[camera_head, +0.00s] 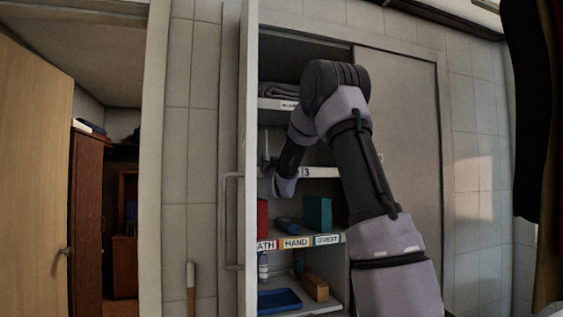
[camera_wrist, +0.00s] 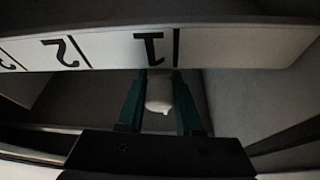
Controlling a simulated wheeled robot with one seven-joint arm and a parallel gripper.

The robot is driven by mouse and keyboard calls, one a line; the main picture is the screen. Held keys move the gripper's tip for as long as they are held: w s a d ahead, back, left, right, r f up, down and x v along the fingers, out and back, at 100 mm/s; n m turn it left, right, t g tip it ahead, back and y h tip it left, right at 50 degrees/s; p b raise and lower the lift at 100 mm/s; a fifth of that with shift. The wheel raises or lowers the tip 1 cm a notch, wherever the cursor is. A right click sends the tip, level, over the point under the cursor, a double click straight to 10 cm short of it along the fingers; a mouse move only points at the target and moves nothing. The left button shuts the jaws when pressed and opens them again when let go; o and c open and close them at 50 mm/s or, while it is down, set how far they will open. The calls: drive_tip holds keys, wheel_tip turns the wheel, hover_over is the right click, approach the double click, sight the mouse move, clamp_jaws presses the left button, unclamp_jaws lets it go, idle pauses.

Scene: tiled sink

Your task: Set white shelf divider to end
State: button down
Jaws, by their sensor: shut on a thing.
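The white shelf divider (camera_wrist: 158,92) shows in the wrist view only as a pale rounded piece between my green fingers. My gripper (camera_wrist: 160,84) is shut on it, just beyond the numbered shelf strip (camera_wrist: 105,48). In the wrist view the strip appears upside down, and my gripper is at the mark 1. In the head view my gripper (camera_head: 268,166) is inside the open cupboard, near the left end of the numbered shelf (camera_head: 320,172). My arm and wrist hide much of that shelf, and the divider's full shape cannot be made out.
The open cupboard door (camera_head: 247,150) stands close at the left. The shelf below has a label strip (camera_head: 296,242), a red item (camera_head: 262,218), a blue item (camera_head: 287,224) and a teal box (camera_head: 317,213). Folded grey cloth (camera_head: 279,90) lies on the shelf above.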

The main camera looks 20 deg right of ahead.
drive_tip(key=a, duration=0.5)
drive_tip(key=shift+a, duration=0.35)
drive_tip(key=c, duration=0.6)
unclamp_jaws()
drive_tip(key=v, duration=1.1)
